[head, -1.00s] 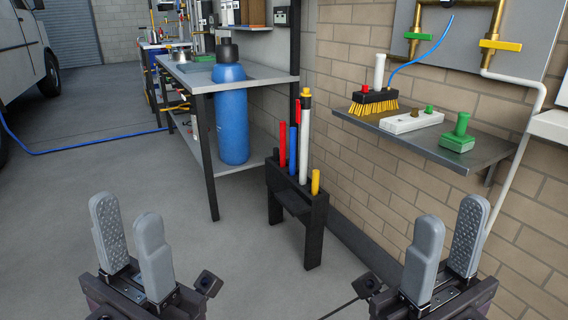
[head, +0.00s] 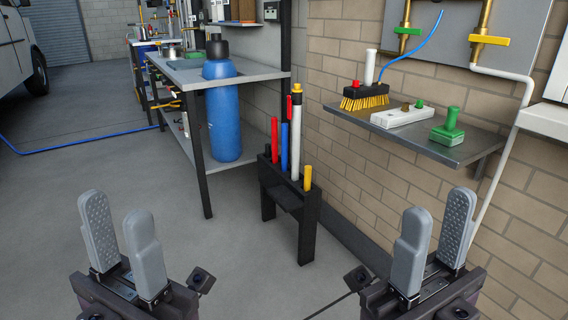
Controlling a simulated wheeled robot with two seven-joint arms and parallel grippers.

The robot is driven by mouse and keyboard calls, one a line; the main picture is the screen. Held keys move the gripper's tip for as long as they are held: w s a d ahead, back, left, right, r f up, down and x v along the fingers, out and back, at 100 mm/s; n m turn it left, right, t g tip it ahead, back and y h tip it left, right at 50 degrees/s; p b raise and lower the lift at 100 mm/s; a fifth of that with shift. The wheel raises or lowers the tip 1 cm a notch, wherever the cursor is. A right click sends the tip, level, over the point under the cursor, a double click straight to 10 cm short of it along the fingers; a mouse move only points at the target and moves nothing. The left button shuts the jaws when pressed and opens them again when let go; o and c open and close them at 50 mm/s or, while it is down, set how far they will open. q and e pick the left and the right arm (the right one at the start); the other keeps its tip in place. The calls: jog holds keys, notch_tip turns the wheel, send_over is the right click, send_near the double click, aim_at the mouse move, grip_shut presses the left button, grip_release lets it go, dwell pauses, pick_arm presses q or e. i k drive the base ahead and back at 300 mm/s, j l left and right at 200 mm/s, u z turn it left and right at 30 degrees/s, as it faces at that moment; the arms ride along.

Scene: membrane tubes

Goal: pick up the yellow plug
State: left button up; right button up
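A tall white tube (head: 296,140) stands upright in a black rack (head: 268,180) and has a small yellow plug-like top (head: 297,88). A shorter yellow cylinder (head: 307,178) stands at the rack's front right. I cannot tell for sure which yellow piece is the plug. Red (head: 275,140) and blue (head: 284,147) tubes stand in the same rack. My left gripper (head: 118,205) is open and empty at the lower left, apart from the rack. My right gripper (head: 440,205) is open and empty at the lower right, in front of the wall shelf.
A wall shelf (head: 470,150) holds a brush (head: 364,97), a white block (head: 402,116) and a green block (head: 446,130). A workbench (head: 180,72) with a blue cylinder (head: 226,120) stands behind the rack. The floor (head: 100,170) left of the rack is clear.

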aim_at(297, 89)
jog(key=i+u, duration=0.2)
jog(key=i, duration=0.25)
jog(key=i+l+u, duration=0.25)
jog(key=i, duration=0.2)
jog(key=i+l+u, duration=0.2)
jog(key=i, duration=0.3)
jog(key=i+l+u, duration=0.2)
jog(key=i, duration=0.2)
